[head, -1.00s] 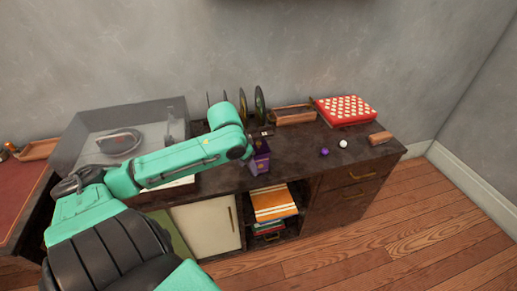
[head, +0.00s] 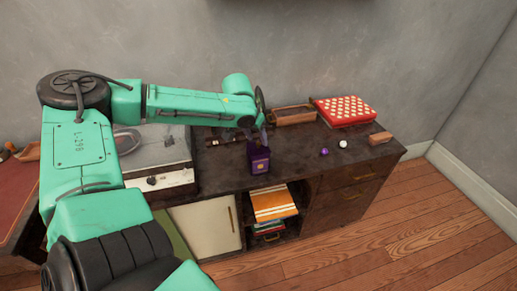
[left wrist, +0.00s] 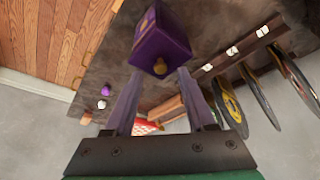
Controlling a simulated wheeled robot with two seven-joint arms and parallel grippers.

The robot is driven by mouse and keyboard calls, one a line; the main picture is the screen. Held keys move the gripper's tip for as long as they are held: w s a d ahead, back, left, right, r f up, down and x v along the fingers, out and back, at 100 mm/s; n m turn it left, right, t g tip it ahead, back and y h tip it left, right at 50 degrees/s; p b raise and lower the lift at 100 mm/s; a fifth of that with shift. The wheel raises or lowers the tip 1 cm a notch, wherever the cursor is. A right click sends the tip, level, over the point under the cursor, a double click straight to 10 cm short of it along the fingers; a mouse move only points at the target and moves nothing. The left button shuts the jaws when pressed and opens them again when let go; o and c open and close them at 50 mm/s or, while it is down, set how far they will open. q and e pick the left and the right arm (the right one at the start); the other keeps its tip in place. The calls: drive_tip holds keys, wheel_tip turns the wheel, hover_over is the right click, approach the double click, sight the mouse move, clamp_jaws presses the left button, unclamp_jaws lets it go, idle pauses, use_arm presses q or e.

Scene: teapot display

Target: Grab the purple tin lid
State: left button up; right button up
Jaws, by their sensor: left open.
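The purple tin (head: 260,163) stands upright on the dark cabinet top, with a small gold mark on its front. Its purple lid (left wrist: 158,50) has a small gold knob and faces the left wrist camera; in the head view the lid is partly hidden by my gripper. My left gripper (head: 261,136) is just above the tin. In the left wrist view its two fingers (left wrist: 158,73) are open, one to each side of the lid's knob, with nothing held. I cannot tell if they touch the lid. My right gripper is not in view.
Behind are a wooden tray (head: 293,115) and a red box with white dots (head: 345,110). A purple ball (head: 324,152) and a white ball (head: 343,144) lie to the right.

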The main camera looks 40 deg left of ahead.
sight(258, 146)
use_arm(q)
drive_tip(key=x, duration=0.2)
drive_tip(key=shift+w+a+f, duration=0.1)
drive_tip(key=shift+w+f, duration=0.05)
drive_tip(key=shift+f, duration=0.15)
drive_tip(key=shift+r, duration=0.1)
clamp_jaws()
